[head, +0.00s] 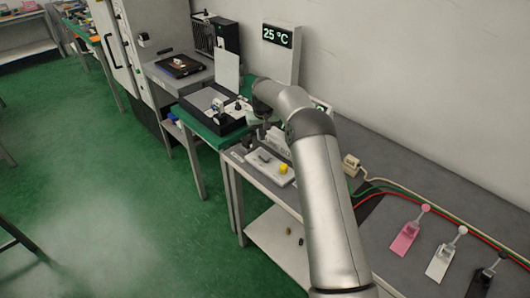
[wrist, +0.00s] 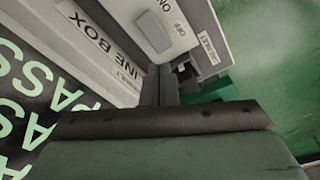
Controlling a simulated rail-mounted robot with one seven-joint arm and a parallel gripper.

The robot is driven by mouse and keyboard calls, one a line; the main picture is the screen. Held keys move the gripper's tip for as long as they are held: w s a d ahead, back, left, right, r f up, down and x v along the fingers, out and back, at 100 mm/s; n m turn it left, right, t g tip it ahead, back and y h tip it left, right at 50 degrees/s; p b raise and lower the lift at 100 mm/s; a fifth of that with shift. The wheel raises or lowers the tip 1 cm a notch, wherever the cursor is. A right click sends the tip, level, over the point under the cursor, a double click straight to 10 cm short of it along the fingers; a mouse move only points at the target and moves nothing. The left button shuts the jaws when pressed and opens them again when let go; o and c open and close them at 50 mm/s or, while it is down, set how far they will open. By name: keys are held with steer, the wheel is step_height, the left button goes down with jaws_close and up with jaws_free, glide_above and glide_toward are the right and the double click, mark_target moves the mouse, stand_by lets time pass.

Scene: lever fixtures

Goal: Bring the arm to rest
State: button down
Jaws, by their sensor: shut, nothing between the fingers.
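My silver arm reaches from the bottom of the head view up and back over the grey bench (head: 375,225). My gripper is largely hidden behind the arm in the head view. In the wrist view my gripper (wrist: 158,84) shows as dark fingers, shut and empty. It is close to a light-grey box labelled LINE BOX (wrist: 95,50). A grey rocker switch (wrist: 160,27) marked ON and OFF is on that box, beyond the fingertips. I cannot tell whether the fingers touch the box.
A display panel (head: 281,48) reads 25 °C. The green floor (head: 130,190) is open at left.

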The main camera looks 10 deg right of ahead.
steer(key=shift+r, duration=0.25)
steer(key=s+a+r, duration=0.1)
steer(key=s+r, duration=0.7)
steer(key=s, duration=0.3)
steer(key=s+r, duration=0.8)
steer(key=s, duration=0.3)
steer(key=s+f, duration=0.3)
steer(key=s, duration=2.6)
steer(key=shift+d+m+g, duration=0.3)
steer(key=shift+d+g, duration=0.1)
steer(key=shift+d, duration=0.05)
